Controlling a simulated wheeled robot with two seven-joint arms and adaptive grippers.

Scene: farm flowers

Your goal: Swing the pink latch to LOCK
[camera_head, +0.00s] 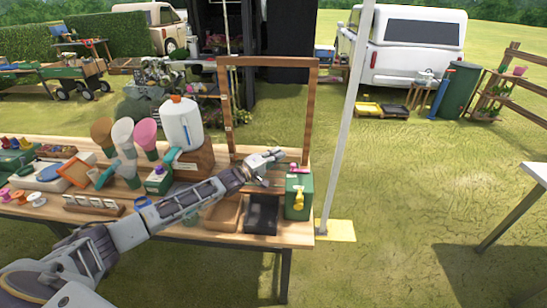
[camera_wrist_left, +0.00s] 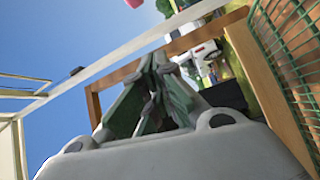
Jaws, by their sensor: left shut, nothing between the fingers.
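A small pink piece (camera_head: 293,167), which looks like the pink latch, shows at the top of the green box (camera_head: 292,185) at the table's right end. The lettering and the latch's exact position are too small to read. A yellow piece (camera_head: 299,198) hangs on the box's front. My left gripper (camera_head: 276,160) reaches across the table and is just left of the pink piece; I cannot tell whether they touch. In the left wrist view its dark green fingers (camera_wrist_left: 150,105) are together and empty. My right gripper is not in view.
A wooden frame (camera_head: 312,110) stands behind my left gripper. A white jug (camera_head: 182,124) and several funnels are to the left. A black tray (camera_head: 262,216) lies below my left arm. A pale post (camera_head: 345,130) rises just right of the table (camera_head: 200,230).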

